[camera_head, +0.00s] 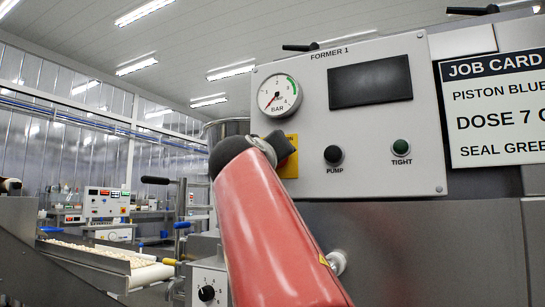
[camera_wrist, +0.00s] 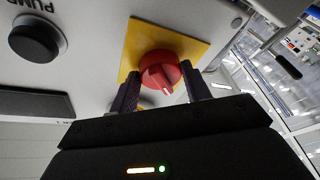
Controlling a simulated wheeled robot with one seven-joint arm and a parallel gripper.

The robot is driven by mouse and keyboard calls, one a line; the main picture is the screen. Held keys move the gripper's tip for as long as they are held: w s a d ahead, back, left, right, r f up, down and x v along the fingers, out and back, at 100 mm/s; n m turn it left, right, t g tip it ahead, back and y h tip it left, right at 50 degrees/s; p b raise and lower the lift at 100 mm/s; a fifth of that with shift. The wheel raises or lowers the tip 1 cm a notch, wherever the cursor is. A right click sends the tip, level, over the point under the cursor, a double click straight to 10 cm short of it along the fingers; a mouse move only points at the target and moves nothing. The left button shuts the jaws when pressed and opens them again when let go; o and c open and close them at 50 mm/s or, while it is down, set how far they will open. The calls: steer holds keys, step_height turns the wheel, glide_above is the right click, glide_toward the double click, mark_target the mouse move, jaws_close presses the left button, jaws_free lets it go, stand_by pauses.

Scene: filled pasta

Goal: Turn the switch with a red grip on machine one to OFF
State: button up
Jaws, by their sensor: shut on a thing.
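The red grip (camera_wrist: 158,66) of the switch sits on a yellow plate (camera_wrist: 190,44) in the wrist view. A white mark on the grip points toward the bottom of that view. My gripper (camera_wrist: 161,80) has one finger on each side of the grip and is shut on it. In the head view the yellow plate (camera_head: 291,168) shows on the panel marked FORMER 1 (camera_head: 350,130). There my gripper (camera_head: 279,147) and arm cover the red grip. The other lettering is hidden.
A pressure gauge (camera_head: 280,94) and dark screen (camera_head: 370,82) are above. A job card (camera_head: 495,105) hangs at right. A conveyor (camera_head: 100,258) stands at left.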

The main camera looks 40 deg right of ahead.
steer(key=o, duration=1)
steer(key=shift+c, duration=0.2)
steer(key=b+v, duration=0.2)
steer(key=v, duration=0.5)
steer(key=shift+s+a+b, duration=0.25)
steer(key=shift+a+b, duration=0.05)
steer(key=shift+b, duration=0.1)
steer(key=shift+f, duration=0.2)
